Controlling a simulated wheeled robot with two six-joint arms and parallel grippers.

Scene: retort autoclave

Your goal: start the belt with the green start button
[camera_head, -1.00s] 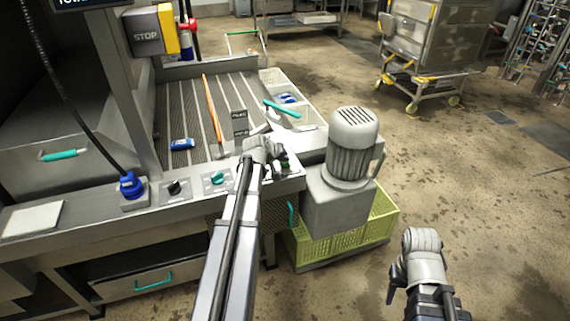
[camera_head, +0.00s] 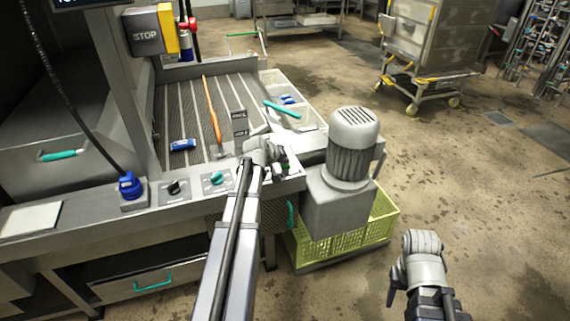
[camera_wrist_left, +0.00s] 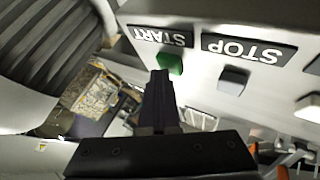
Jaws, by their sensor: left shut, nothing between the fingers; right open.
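The green start button (camera_wrist_left: 169,63) sits under a START label (camera_wrist_left: 160,37) on a pale panel in the left wrist view. My left gripper (camera_wrist_left: 160,76) is shut and empty, its tip right beside the button's lower edge; I cannot tell whether they touch. In the head view my left gripper (camera_head: 279,157) is at the right end of the belt's front panel, and the arm and gripper largely hide the button there. My right gripper (camera_head: 395,276) is open and empty, low at the right over the floor.
A grey button (camera_wrist_left: 233,78) under a STOP label (camera_wrist_left: 247,49) is beside the start button. A motor (camera_head: 352,145) stands close to the right of my left gripper. An orange-handled tool (camera_head: 212,108) and a blue object (camera_head: 183,145) lie on the belt (camera_head: 172,112).

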